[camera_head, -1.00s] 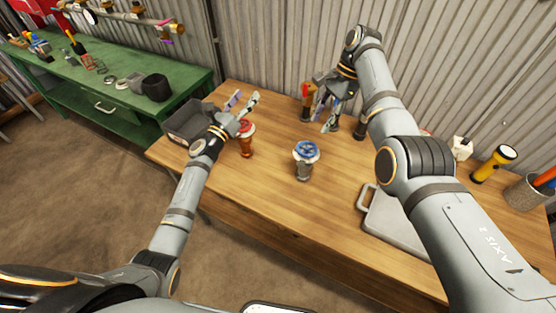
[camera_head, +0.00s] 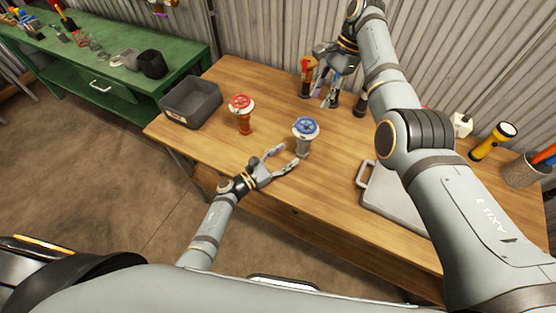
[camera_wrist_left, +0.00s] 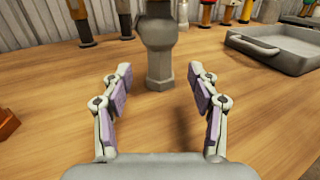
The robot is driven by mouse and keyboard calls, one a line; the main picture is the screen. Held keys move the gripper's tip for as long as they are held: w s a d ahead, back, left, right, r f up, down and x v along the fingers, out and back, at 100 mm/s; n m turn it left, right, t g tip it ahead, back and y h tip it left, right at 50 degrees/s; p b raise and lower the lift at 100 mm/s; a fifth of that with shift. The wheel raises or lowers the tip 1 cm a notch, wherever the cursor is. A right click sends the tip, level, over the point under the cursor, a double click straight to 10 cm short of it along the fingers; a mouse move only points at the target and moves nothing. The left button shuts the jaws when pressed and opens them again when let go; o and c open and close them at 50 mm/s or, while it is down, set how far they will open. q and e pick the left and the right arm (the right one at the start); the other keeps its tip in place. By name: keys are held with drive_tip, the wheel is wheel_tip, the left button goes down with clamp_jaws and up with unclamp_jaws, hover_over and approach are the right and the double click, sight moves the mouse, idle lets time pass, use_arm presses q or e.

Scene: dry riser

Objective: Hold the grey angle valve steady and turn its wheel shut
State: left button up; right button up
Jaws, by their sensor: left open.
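The grey angle valve (camera_head: 303,146) stands upright on the wooden table, with a blue wheel (camera_head: 306,126) on top. In the left wrist view the valve's grey body (camera_wrist_left: 159,60) stands just beyond and between my fingertips; its wheel is out of that frame. My left gripper (camera_head: 283,158) is open and empty, low over the table at the valve's near left; it also shows in the left wrist view (camera_wrist_left: 160,82). My right gripper (camera_head: 328,92) is at the back of the table near upright tools; its jaw state is unclear.
A red-wheeled valve (camera_head: 240,115) stands left of the grey one. A dark grey bin (camera_head: 192,105) is at the table's left end. A grey tray (camera_head: 392,197) lies at the right. A yellow torch (camera_head: 492,142) stands farther right.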

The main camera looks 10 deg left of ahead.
sight(299, 147)
use_arm(q)
drive_tip(key=x, duration=0.7)
drive_tip(key=shift+w+d, duration=0.15)
drive_tip(key=shift+w, duration=0.1)
